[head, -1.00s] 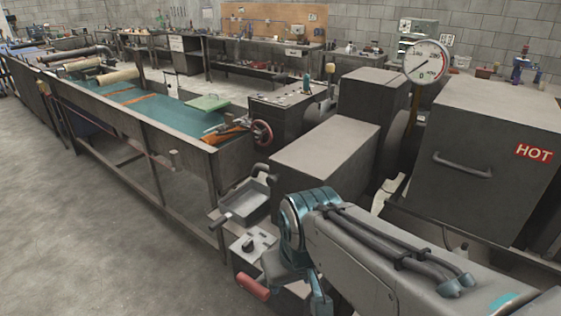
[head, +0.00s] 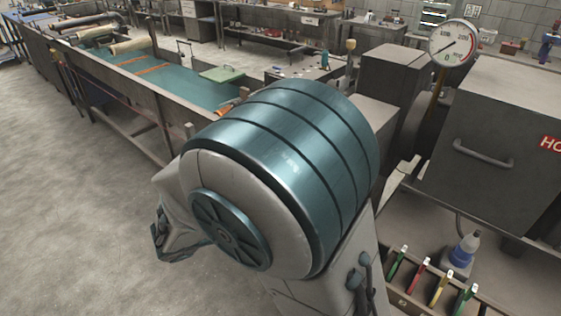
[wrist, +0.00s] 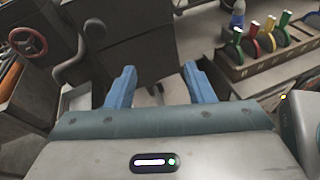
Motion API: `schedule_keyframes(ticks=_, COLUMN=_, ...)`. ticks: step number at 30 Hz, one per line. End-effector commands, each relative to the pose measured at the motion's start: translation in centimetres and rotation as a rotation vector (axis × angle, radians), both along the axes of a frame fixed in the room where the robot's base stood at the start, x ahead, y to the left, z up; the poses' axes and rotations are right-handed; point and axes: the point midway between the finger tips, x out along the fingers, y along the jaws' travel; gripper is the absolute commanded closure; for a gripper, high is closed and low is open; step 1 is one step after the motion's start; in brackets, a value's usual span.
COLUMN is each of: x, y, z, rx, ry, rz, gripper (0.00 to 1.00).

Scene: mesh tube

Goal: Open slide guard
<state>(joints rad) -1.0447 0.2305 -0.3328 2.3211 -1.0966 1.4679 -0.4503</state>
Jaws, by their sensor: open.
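My gripper (wrist: 160,82) shows in the wrist view with its two blue fingers spread apart and nothing between them. Beyond the fingers is a dark metal housing (wrist: 150,40) with plain flat faces. A curved grey handle (wrist: 78,65) stands left of the fingers, apart from them. I cannot tell for certain which part is the slide guard. In the head view my large teal and grey arm joint covers the middle, hiding the handle and tray area behind it. My gripper's fingers cannot be made out there.
A red handwheel (wrist: 27,42) is at the wrist view's left. A rack of coloured levers (wrist: 262,45) is at its upper right, with a bottle (head: 463,250) beside the rack in the head view. A pressure gauge (head: 453,43) rises near a dark box with a handle (head: 483,153). Floor at left is clear.

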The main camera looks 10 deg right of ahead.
Motion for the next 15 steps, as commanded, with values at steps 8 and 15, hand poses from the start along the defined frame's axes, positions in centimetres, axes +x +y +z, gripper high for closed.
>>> schedule_keyframes(ticks=8, x=2.0, y=6.2, z=2.3, rx=-0.29, ry=-0.008, rz=0.242, gripper=0.52)
schedule_keyframes(ticks=15, x=3.2, y=5.2, z=2.6, rx=-0.318, ry=-0.011, rz=0.259, gripper=0.52)
